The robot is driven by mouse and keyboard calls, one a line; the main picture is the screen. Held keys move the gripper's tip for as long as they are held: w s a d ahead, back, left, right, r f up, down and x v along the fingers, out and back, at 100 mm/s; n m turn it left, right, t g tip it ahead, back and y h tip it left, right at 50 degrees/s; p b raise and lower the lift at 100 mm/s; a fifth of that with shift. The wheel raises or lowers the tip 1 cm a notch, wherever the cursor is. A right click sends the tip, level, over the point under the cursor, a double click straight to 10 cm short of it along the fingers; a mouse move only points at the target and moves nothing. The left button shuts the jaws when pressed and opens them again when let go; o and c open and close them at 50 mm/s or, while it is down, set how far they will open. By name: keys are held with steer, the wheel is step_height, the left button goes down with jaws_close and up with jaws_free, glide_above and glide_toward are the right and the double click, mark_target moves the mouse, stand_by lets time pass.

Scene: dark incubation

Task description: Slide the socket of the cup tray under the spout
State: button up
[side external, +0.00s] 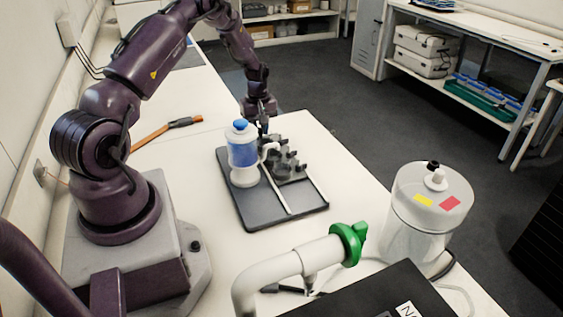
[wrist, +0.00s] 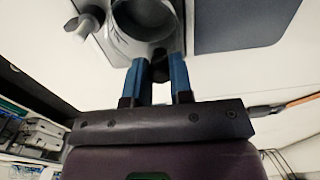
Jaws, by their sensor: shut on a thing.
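The grey cup tray (side external: 291,167) sits between white rails on a dark board (side external: 262,211) in the side view, with several dark raised parts on it. The dispenser (side external: 243,156), a bottle with blue contents and a blue cap, stands left of it. Its white spout (side external: 271,147) points right, over the tray's left side. My gripper (side external: 263,128) is at the tray's far end. Which socket is nearest the spout is unclear.
An orange-handled tool (side external: 165,131) lies on the table to the left. A white pipe with a green valve (side external: 349,243) stands in the foreground. A large translucent container (side external: 424,222) stands at the right. The table beyond the board is mostly clear.

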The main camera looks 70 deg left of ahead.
steer(key=shift+a, duration=1.6)
steer(key=o, duration=0.5)
steer(key=shift+d, duration=0.15)
steer(key=shift+d, duration=2.9)
steer(key=shift+r, duration=0.1)
